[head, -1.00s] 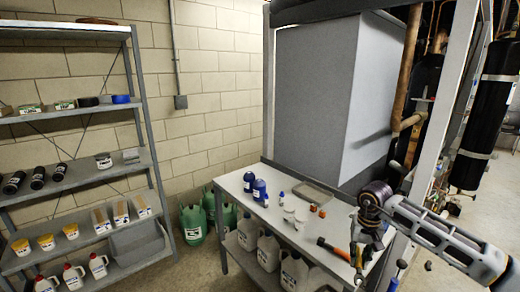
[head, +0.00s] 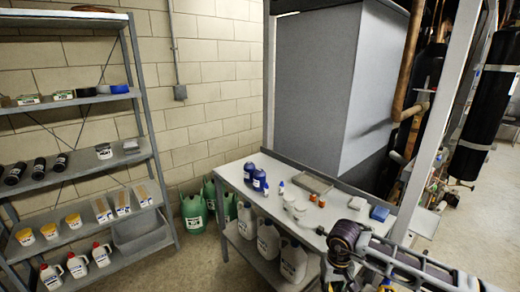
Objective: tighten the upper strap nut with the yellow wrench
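My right arm comes in from the right edge, and my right gripper (head: 341,274) hangs low over the front right end of the workbench (head: 228,177). Its fingers are dark and partly cut off by the bottom edge, so I cannot tell whether they are open or shut. I cannot make out the yellow wrench. A black upright tank (head: 490,112) with a pale strap (head: 474,146) stands at the far right. The strap nut is too small to tell. My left gripper is not in view.
The bench carries blue bottles (head: 259,180), white tubs (head: 289,201), a grey tray (head: 313,182) and a blue block (head: 379,213). Jugs stand on its lower shelf. A metal frame post (head: 437,110) rises beyond its right end.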

